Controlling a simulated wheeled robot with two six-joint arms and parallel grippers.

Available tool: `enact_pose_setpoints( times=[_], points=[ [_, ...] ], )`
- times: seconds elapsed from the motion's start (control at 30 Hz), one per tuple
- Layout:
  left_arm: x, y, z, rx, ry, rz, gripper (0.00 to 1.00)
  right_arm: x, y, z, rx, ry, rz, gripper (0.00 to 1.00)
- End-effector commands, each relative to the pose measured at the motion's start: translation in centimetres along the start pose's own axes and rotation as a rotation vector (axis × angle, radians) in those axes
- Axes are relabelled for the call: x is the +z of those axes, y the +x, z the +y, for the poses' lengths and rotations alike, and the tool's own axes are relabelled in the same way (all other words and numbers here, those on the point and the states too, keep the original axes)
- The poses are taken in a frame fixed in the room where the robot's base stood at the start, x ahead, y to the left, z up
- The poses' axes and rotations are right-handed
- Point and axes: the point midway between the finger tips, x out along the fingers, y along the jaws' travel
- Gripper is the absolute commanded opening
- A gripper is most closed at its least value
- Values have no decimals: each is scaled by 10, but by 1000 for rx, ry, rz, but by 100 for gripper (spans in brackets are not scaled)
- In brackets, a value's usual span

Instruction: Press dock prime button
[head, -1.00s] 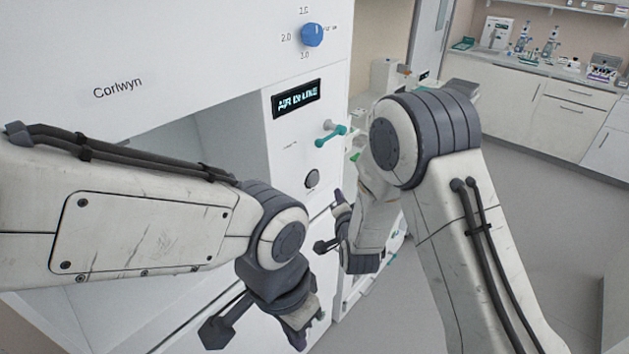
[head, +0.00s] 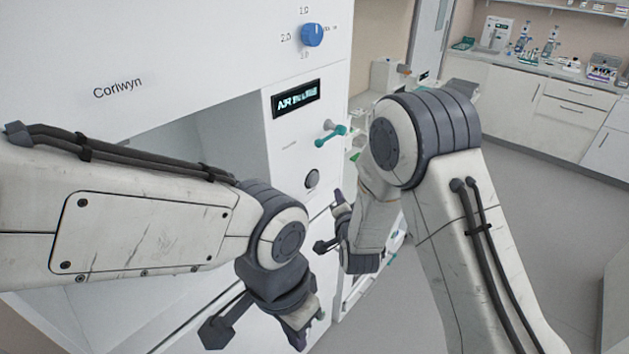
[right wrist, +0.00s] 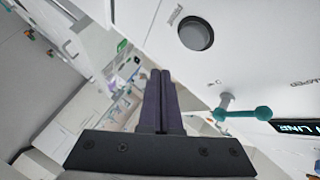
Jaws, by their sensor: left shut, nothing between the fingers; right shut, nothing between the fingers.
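A round dark grey button (head: 312,179) sits in the white front panel of the cabinet, below a teal lever. It also shows in the right wrist view (right wrist: 195,34), up and to the right of my fingers. My right gripper (head: 337,200) is shut and empty, a little below and to the right of the button and apart from it. Its two dark fingers lie together in the right wrist view (right wrist: 160,85). My left gripper (head: 301,338) hangs low in front of the cabinet, shut, with its fingertips hard to make out.
Above the button are the teal lever (head: 330,135), a lit display (head: 296,98) and a blue dial (head: 312,35). An open recess (head: 180,145) lies left of the panel. A lab bench (head: 540,95) stands at the back right, with clear floor before it.

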Motion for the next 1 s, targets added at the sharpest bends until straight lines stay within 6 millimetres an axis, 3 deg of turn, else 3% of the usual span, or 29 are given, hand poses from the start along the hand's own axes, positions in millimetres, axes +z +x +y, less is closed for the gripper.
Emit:
enact_pose_setpoints(
  times=[0.23,0.37,0.47,0.67,0.8,0.9,1.0],
  points=[
    [0,7,0,0,-1,0,0,17,-12,-9,59,-82,-105,0],
    [1,16,-1,0,-1,0,0,44,-45,-17,145,-235,-290,0],
    [1,24,-2,0,-2,0,0,64,-87,-18,207,-393,-472,0],
    [2,38,-3,0,-4,0,0,87,-199,-2,281,-728,-857,0],
    [2,46,-3,0,-5,0,0,83,-277,18,298,-942,-1101,0],
    [3,50,-4,0,-6,0,0,75,-321,32,302,-1059,-1235,0],
    [3,52,-4,0,-6,0,0,67,-350,41,303,-1134,-1328,0]
  ],
)
